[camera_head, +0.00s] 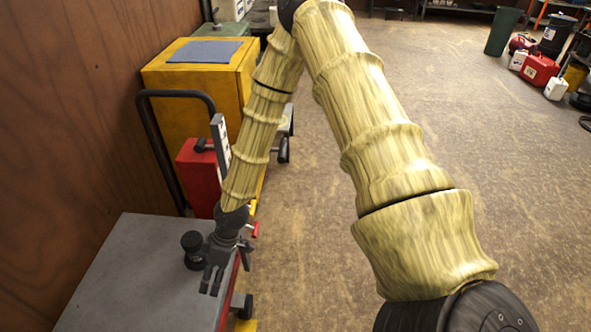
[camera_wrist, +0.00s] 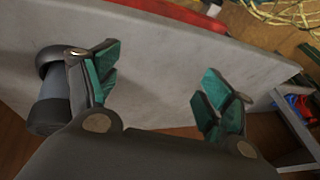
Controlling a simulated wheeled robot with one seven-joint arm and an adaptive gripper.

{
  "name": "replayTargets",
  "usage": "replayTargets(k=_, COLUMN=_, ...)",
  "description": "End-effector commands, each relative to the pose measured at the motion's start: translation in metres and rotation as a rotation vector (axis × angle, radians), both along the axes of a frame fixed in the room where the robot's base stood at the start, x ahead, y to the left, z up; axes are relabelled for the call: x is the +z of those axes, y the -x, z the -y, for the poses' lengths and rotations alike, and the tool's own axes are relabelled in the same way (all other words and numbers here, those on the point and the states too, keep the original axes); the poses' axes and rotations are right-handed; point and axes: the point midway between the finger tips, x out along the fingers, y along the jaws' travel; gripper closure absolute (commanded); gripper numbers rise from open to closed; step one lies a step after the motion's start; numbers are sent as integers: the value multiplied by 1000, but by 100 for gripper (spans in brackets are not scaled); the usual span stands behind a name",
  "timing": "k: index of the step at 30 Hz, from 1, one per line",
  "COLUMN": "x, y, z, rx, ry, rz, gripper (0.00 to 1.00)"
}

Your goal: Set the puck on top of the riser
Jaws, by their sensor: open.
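A dark, short upright piece (camera_head: 192,243) stands on the grey tabletop, just left of my gripper (camera_head: 212,282) in the head view. It has a wide dark cap, a narrower neck and a wider base. In the wrist view it shows at the left as a grey column (camera_wrist: 51,108) with a dark end and dark base. I cannot tell whether its cap is a separate puck on a riser. In the wrist view my gripper (camera_wrist: 165,80) is open, with nothing between its green-padded fingers. The piece is outside, beside the left finger.
The grey tabletop (camera_head: 150,285) is otherwise bare. Behind it stand a red box (camera_head: 198,180), a black cart handle (camera_head: 152,125) and a yellow cabinet (camera_head: 205,78) with a blue mat. A wooden wall (camera_head: 70,110) borders the left. Open floor (camera_head: 305,240) lies right.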

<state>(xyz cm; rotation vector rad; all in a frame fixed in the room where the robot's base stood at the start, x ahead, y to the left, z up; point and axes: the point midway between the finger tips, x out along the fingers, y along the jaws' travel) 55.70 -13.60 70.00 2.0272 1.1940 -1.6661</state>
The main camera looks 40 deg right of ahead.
Motion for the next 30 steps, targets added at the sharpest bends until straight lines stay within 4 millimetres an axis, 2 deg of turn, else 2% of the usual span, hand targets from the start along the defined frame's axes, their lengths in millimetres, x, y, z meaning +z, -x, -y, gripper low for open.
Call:
replayTargets(k=1, x=-19, y=27, z=-3, rx=-61, ry=11, rz=-49, gripper=19)
replayTargets(k=6, x=-64, y=101, z=3, rx=-304, ry=75, rz=-165, gripper=19)
replayTargets(k=9, x=-85, y=143, z=16, rx=-447, ry=141, rz=-210, gripper=19)
replayTargets(k=15, x=-107, y=213, z=56, rx=-687, ry=293, rz=-230, gripper=19)
replayTargets(k=18, x=-109, y=234, z=73, rx=-761, ry=353, rz=-216, gripper=19)
replayTargets(k=21, x=-109, y=246, z=86, rx=-808, ry=390, rz=-202, gripper=19)
replayTargets(k=30, x=-109, y=250, z=91, rx=-830, ry=405, rz=-193, gripper=19)
